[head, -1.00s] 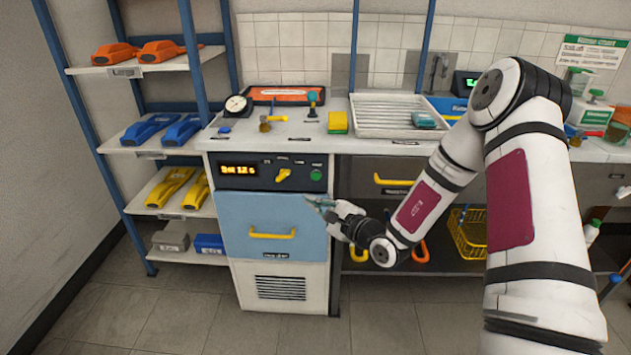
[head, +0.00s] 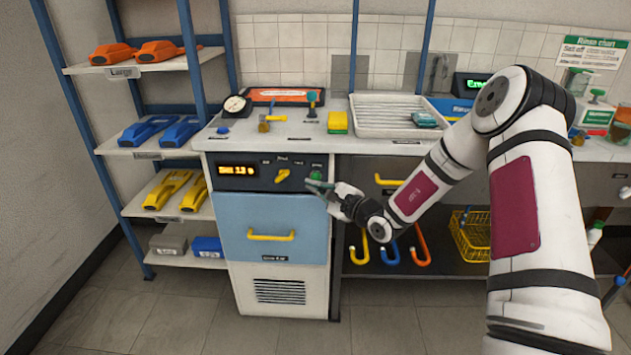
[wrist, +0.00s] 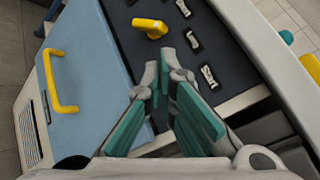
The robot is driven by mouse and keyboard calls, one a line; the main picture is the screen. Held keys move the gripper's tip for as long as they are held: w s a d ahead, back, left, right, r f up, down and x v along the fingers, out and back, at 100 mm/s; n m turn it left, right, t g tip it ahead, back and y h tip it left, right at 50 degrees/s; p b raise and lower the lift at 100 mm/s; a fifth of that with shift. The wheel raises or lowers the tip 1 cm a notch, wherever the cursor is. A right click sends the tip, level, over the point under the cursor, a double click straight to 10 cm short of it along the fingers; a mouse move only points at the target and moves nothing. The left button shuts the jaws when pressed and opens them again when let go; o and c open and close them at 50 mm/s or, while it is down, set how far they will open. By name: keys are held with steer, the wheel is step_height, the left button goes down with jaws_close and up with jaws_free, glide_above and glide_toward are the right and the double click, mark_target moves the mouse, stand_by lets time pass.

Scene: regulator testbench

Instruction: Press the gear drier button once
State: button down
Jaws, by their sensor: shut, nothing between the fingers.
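The gear drier (head: 270,230) is a cabinet with a dark control panel, a blue front with a yellow handle, and a vent below. The panel has an orange lit display (head: 237,170), a yellow knob (head: 283,176) and a green button (head: 316,175) at its right end. My gripper (head: 318,184) is shut and empty, its teal-padded fingertips at the green button's lower edge. I cannot tell whether they touch it. In the wrist view the fingertips (wrist: 162,72) point at the panel beside the yellow knob (wrist: 150,28); the button is hidden there.
The countertop above the panel holds a dial gauge (head: 236,105), a yellow-green sponge (head: 338,122) and a white ribbed tray (head: 372,128). Shelves (head: 130,68) with coloured tools stand at left. Coloured hooks (head: 390,250) and a yellow basket (head: 470,232) are under the counter.

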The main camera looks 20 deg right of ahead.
steer(key=shift+w+d, duration=0.25)
steer(key=shift+w, duration=0.5)
steer(key=shift+w, duration=0.1)
stand_by(0.9)
steer(key=shift+w+d+b, duration=0.15)
steer(key=shift+w+b, duration=0.15)
steer(key=shift+w+d, duration=0.1)
steer(key=shift+w, duration=0.35)
stand_by(0.8)
steer(key=shift+s, duration=0.1)
steer(key=shift+s+a, duration=0.25)
steer(key=shift+s, duration=0.5)
steer(key=shift+s+a+p, duration=0.2)
steer(key=shift+s+a, duration=0.05)
steer(key=shift+s, duration=0.55)
steer(key=shift+s+a+p, duration=0.25)
steer(key=shift+s, duration=0.55)
steer(key=shift+s+a+p, duration=0.2)
steer(key=shift+s+a, duration=0.05)
steer(key=shift+s, duration=0.55)
